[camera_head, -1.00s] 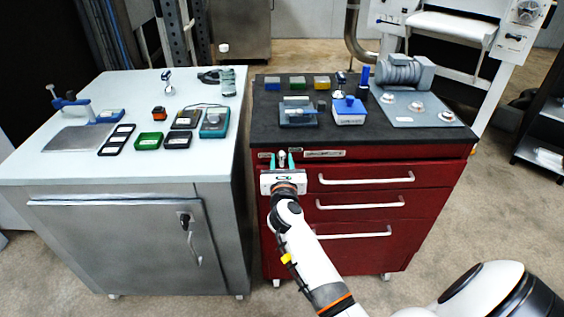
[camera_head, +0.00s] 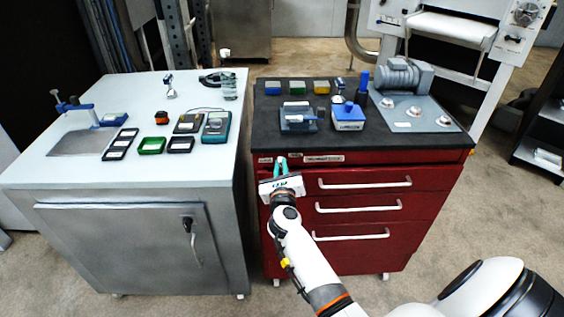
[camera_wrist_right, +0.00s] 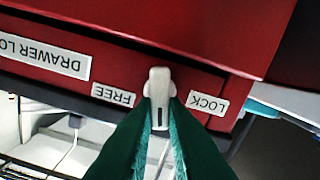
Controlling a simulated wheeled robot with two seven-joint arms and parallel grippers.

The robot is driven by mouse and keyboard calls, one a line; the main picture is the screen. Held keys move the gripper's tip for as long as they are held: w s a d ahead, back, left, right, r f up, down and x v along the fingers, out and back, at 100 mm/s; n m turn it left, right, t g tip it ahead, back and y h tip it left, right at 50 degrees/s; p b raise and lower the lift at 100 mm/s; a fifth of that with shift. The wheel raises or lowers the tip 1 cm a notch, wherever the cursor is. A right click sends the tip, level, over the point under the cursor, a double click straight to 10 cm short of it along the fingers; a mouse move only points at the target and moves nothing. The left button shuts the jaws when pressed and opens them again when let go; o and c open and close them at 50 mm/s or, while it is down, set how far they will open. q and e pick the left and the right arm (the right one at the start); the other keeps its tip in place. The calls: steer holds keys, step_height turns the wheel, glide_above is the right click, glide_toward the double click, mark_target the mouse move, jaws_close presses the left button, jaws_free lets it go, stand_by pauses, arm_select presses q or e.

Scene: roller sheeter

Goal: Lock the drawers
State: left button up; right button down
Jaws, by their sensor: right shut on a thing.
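The red drawer cabinet (camera_head: 360,223) stands at the centre right in the head view, with its drawers flush. Its drawer lock lever (camera_wrist_right: 160,82) is a small pale grey piece on the red top strip in the wrist view. It lies between the FREE label (camera_wrist_right: 113,95) and the LOCK label (camera_wrist_right: 207,103), which appear upside down. My right gripper (camera_head: 281,164) is at the cabinet's upper left front, slightly tilted. Its green fingers (camera_wrist_right: 160,140) are shut on the lever and hide part of it. My left gripper is not in view.
Three white drawer handles (camera_head: 365,183) lie right of my right gripper. The black cabinet top (camera_head: 262,127) holds small bins, a blue box and a motor. A grey cabinet (camera_head: 135,245) stands close on the left. Open floor lies in front.

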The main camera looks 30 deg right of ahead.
steer(key=shift+w+a+f+n+p, duration=0.1)
steer(key=shift+a+f+n+p, duration=0.1)
steer(key=shift+n+p, duration=1.75)
steer(key=shift+a+f+n+p, duration=0.15)
steer(key=shift+n+p, duration=0.7)
steer(key=shift+n, duration=2.05)
steer(key=shift+w+a+f+n+p, duration=0.1)
steer(key=shift+f+n+p, duration=0.1)
steer(key=shift+n+p, duration=1.75)
steer(key=shift+d+n+b, duration=0.1)
steer(key=shift+n+b, duration=0.4)
steer(key=shift+n, duration=0.2)
steer(key=c, duration=1.5)
jaws_free()
steer(key=shift+o, duration=0.2)
